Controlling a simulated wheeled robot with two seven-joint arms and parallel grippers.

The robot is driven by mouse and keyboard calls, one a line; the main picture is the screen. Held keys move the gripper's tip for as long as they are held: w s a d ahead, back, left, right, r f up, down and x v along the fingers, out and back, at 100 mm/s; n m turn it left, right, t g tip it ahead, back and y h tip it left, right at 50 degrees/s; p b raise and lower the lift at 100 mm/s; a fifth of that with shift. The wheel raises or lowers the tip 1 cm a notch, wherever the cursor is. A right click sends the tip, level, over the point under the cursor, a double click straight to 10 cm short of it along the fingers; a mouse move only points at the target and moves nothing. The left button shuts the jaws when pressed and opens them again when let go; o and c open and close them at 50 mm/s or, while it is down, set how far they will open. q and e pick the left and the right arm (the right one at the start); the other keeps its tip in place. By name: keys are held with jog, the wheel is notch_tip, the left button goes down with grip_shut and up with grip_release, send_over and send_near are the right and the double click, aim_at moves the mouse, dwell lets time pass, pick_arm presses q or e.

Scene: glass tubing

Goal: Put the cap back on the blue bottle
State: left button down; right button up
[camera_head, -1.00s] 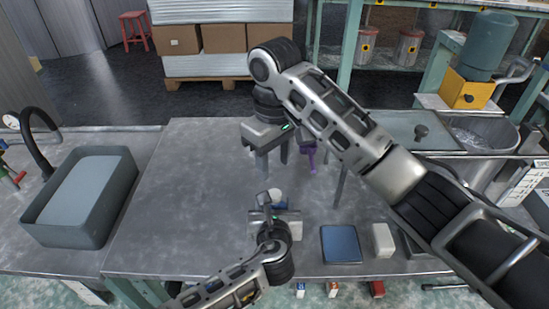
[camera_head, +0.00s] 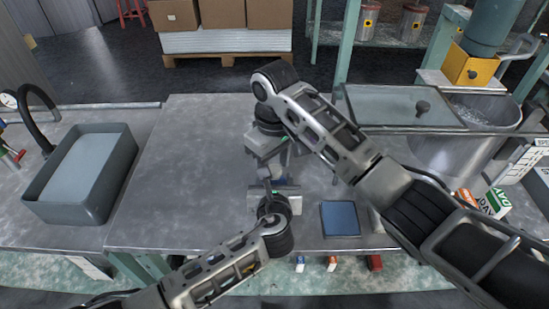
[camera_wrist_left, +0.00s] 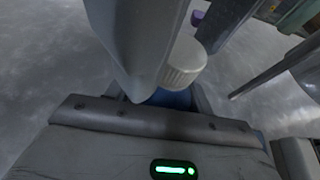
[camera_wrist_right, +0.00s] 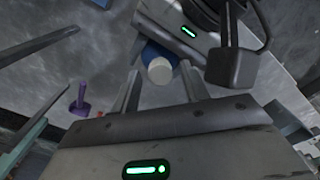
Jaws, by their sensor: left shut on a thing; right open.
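The blue bottle (camera_wrist_left: 172,98) is held in my left gripper (camera_head: 277,186). It stays mostly hidden between the fingers. A white ridged cap (camera_wrist_left: 183,63) sits at the bottle's top. In the right wrist view the white cap (camera_wrist_right: 160,70) shows in front of the blue body (camera_wrist_right: 157,53). I cannot tell whether it is fully seated. My right gripper (camera_wrist_right: 160,88) is open, with its fingers on either side of the cap and a visible gap to them. In the head view the right gripper (camera_head: 286,163) is just beyond the left one, and the bottle is largely hidden.
A blue square pad (camera_head: 340,218) lies right of the grippers. A purple object (camera_wrist_right: 80,103) stands on the table near the right gripper. A grey basin (camera_head: 80,178) is at the left, and a metal pot (camera_head: 450,150) at the right.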

grip_shut()
jog(key=shift+o, duration=0.6)
grip_release()
jog(key=shift+r, duration=0.1)
notch_tip(320, 180, up, 12)
